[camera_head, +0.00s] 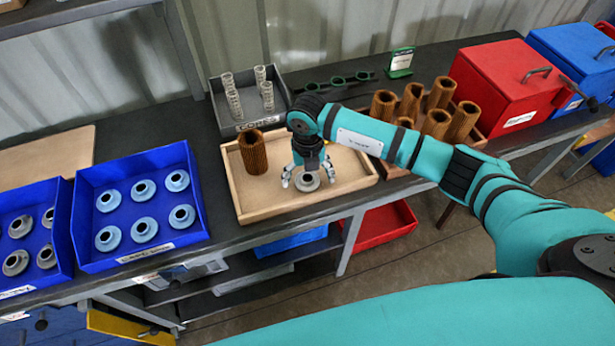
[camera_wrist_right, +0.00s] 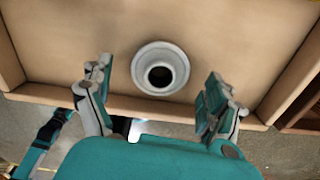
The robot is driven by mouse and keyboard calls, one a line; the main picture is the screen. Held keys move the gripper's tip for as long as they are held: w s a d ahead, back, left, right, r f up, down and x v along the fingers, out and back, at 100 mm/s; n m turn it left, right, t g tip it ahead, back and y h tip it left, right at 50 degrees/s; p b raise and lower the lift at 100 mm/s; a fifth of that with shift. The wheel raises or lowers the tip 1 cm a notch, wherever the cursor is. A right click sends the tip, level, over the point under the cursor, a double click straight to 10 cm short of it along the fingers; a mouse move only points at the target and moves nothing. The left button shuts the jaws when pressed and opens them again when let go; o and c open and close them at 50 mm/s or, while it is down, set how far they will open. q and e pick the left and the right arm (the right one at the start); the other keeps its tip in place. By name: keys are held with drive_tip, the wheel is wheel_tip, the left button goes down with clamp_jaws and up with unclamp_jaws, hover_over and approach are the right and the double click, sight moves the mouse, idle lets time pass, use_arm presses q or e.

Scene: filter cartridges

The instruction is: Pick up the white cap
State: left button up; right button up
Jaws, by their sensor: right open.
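A round white-grey cap (camera_head: 308,181) with a dark centre hole lies in the wooden tray (camera_head: 356,188), near its front edge. In the right wrist view the cap (camera_wrist_right: 160,68) lies flat on the tray floor, ahead of and between my open fingers. My right gripper (camera_head: 307,178) points down over the cap, with a finger on either side of it. Whether the fingers touch the cap cannot be told. My left gripper is not in view.
A brown pleated cartridge (camera_head: 253,152) stands in the same tray, left of my gripper. A blue bin (camera_head: 160,160) with several pale blue caps stands to the left. A grey bin (camera_head: 222,122) of mesh tubes is behind; several brown cartridges (camera_head: 437,124) stand to the right.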

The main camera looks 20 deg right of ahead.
drive_tip(key=shift+f, duration=0.1)
drive_tip(key=shift+c, duration=0.5)
drive_tip(key=c, duration=0.9)
drive_tip(key=shift+c, duration=0.2)
